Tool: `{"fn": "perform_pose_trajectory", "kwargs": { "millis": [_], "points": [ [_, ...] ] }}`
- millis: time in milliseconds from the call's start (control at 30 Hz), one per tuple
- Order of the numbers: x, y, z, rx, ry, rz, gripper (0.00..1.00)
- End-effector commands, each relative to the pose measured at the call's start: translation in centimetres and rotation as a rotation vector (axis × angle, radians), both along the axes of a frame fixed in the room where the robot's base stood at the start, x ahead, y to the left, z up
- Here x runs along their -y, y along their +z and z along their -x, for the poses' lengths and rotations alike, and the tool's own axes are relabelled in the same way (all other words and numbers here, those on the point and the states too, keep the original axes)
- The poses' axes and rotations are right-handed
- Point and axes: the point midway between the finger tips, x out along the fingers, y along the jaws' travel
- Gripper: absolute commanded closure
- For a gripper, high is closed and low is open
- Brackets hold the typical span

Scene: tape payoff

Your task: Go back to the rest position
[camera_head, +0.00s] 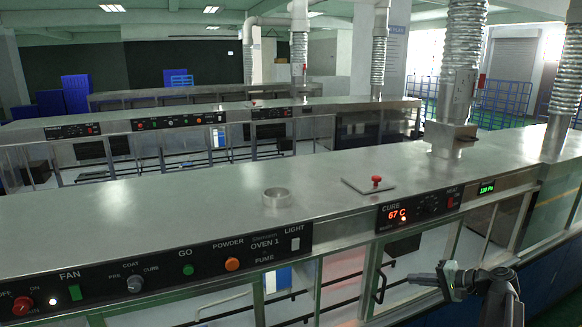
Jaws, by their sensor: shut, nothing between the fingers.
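My gripper (414,279) is at the lower right, pointing left in front of the oven front. Its fingers are shut and empty. The tip is a little right of a dark door handle (380,288) and appears apart from it; the depth between them is hard to tell. My arm reaches in from the lower right corner.
The steel oven bench (150,215) runs across the view, with a control panel (160,270) at left and a red "67 C" display (397,215). A red button (376,180) and a round steel ring (277,197) are on top. A metal duct (458,90) rises at right.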

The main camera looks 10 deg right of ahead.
Motion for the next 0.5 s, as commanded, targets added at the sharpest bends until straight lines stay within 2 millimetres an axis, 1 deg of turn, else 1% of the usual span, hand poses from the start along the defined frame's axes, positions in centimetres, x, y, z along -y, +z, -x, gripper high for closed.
{"fn": "perform_pose_trajectory", "kwargs": {
  "millis": [33,67,100,167,200,267,300,400,500],
  "points": [
    [-4.5,-3.2,-0.3,-0.057,0.073,0.057,1.0],
    [-6.8,-4.7,-0.4,-0.093,0.115,0.095,1.0],
    [-9.7,-6.7,-0.2,-0.142,0.171,0.152,1.0],
    [-14.2,-9.8,0.4,-0.213,0.261,0.247,1.0],
    [-17.0,-11.9,1.0,-0.261,0.323,0.32,1.0],
    [-21.2,-15.0,2.5,-0.33,0.42,0.443,1.0],
    [-23.5,-16.8,3.6,-0.37,0.482,0.53,1.0],
    [-27.6,-20.0,6.1,-0.446,0.607,0.737,1.0],
    [-29.8,-21.6,7.9,-0.487,0.687,0.898,1.0]
  ]
}}
